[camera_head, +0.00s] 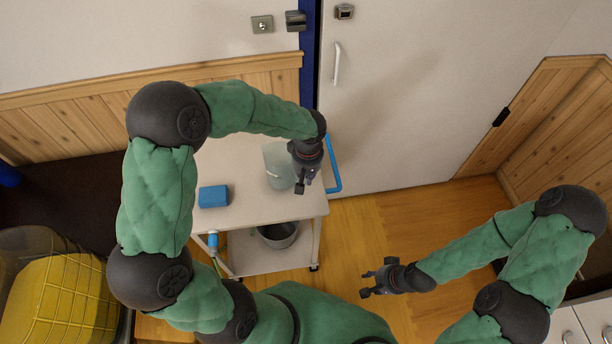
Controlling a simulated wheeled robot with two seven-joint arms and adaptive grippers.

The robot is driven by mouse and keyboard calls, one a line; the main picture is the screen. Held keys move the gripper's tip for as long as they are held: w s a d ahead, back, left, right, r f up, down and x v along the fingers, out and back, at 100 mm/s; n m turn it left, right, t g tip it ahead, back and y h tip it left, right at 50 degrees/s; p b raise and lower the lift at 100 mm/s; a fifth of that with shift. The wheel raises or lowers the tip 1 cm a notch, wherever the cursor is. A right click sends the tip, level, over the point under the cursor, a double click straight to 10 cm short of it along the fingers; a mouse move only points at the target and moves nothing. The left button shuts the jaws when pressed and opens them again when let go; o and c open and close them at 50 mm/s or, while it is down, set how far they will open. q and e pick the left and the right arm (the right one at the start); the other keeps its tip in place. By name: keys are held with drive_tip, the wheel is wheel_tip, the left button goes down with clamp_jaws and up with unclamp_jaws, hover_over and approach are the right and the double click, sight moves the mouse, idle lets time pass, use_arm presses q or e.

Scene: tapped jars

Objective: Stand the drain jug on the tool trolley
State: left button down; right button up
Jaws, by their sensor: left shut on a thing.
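The drain jug (275,166) is a pale, translucent container with a light band near its lower part. It is upright or nearly so, over the top of the tool trolley (265,208). I cannot tell from above whether its base touches the top. My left gripper (302,184) is shut on the jug at its right side, and hides part of it. My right gripper (366,283) is open and empty, over the wooden floor to the right of the trolley.
A blue block (213,196) lies on the trolley top, left of the jug. A grey bucket (278,235) stands on the lower shelf. A blue handle (333,165) edges the trolley's right side. A yellow basket-like thing (60,300) is at lower left. Floor right of the trolley is clear.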

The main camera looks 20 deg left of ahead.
use_arm(q)
drive_tip(key=shift+f+b, duration=0.5)
drive_tip(key=shift+f, duration=0.05)
idle(0.9)
drive_tip(key=c, duration=1.2)
unclamp_jaws()
drive_tip(key=shift+r, duration=0.1)
drive_tip(key=r, duration=1.1)
drive_tip(key=shift+s+d+r, duration=0.1)
drive_tip(key=shift+d+r, duration=0.15)
drive_tip(key=shift+r, duration=0.15)
